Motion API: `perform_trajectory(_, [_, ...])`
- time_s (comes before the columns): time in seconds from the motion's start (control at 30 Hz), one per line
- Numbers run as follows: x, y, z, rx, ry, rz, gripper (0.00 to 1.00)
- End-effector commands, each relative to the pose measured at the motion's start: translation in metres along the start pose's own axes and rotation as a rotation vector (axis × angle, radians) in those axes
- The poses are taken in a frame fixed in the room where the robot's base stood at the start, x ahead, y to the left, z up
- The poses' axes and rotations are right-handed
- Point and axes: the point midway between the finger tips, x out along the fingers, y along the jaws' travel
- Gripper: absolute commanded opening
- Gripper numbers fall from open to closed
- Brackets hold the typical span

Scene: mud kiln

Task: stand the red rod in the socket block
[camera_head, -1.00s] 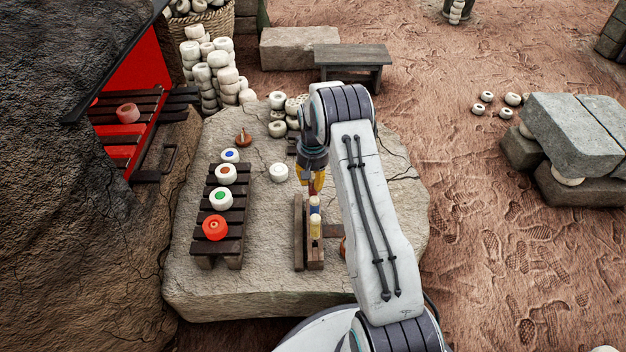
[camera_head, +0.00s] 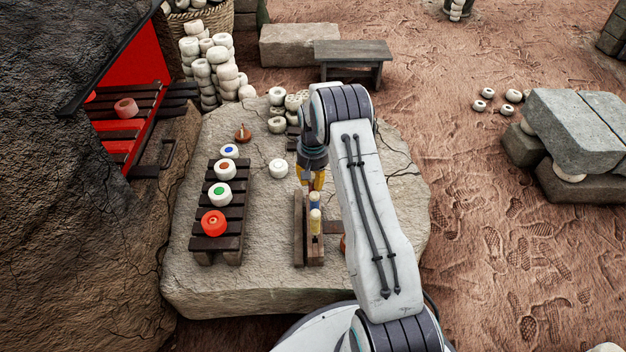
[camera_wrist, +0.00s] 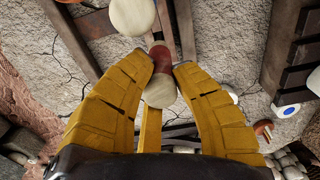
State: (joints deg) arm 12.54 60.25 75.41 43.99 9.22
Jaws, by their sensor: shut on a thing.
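The red rod (camera_wrist: 159,62) has a red band and a cream end and sits between my yellow fingers in the wrist view. My gripper (camera_head: 310,182) is shut on it; it also shows in the wrist view (camera_wrist: 160,78). The dark wooden socket block (camera_head: 299,245) lies below and in front of my gripper in the head view.
A slatted rack (camera_head: 233,243) to the left bears several pale rings with coloured centres and one red ring (camera_head: 214,223). A white ring (camera_head: 279,168) lies on the stone slab (camera_head: 250,290) near my gripper. More rings are stacked at the back.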

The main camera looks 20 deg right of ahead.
Motion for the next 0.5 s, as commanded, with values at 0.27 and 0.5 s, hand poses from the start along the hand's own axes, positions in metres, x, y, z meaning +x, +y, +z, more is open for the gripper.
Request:
perform_trajectory(0.27, [0.0005,0.0000,-0.0002,0.000,0.001,0.000,0.00])
perform_trajectory(0.5, [0.0005,0.0000,-0.0002,0.000,0.001,0.000,0.33])
